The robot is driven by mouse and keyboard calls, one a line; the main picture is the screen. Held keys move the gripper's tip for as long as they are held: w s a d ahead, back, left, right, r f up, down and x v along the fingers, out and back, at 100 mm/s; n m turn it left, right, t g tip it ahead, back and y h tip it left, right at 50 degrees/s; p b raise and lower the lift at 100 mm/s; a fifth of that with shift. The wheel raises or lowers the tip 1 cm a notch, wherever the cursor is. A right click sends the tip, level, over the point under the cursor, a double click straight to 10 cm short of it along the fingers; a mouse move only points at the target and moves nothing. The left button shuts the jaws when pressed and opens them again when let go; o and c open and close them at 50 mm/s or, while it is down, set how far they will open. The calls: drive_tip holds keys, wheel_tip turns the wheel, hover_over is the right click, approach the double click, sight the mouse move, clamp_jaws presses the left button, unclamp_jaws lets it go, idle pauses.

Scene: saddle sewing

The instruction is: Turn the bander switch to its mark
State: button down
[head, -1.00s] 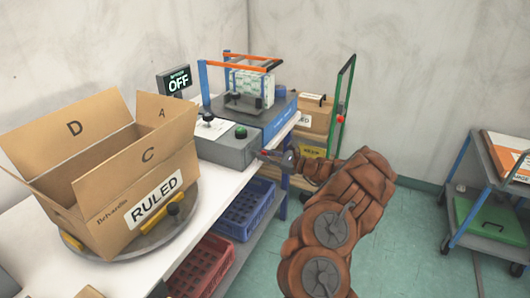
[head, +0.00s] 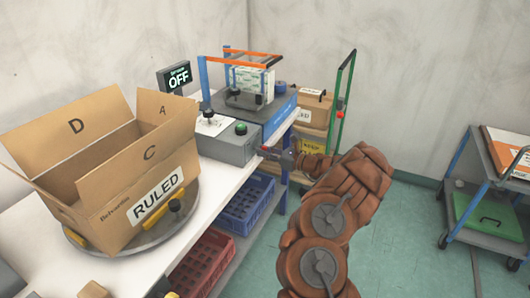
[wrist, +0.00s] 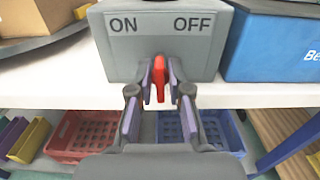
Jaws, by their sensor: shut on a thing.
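The bander switch is a red lever (wrist: 159,80) on the front of a grey control box (wrist: 112,62), below and between the printed words ON and OFF. My gripper (wrist: 160,84) is shut on the lever, with one purple-padded finger on each side of it. The lever points roughly straight down in the wrist view. In the head view my gripper (head: 270,151) is at the right front face of the grey box (head: 222,149), and the lever is mostly hidden. The small display (head: 174,77) behind the box reads OFF.
The blue bander (head: 275,115) with its orange-topped frame stands behind the box. An open carton (head: 115,205) marked RULED sits on a round turntable at the left. Red and blue crates (head: 245,206) are under the white table. A trolley (head: 487,210) stands at the right; floor between is clear.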

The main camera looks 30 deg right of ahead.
drive_tip(key=c, duration=1.1)
unclamp_jaws()
drive_tip(key=v, duration=1.2)
drive_tip(key=shift+f, duration=0.1)
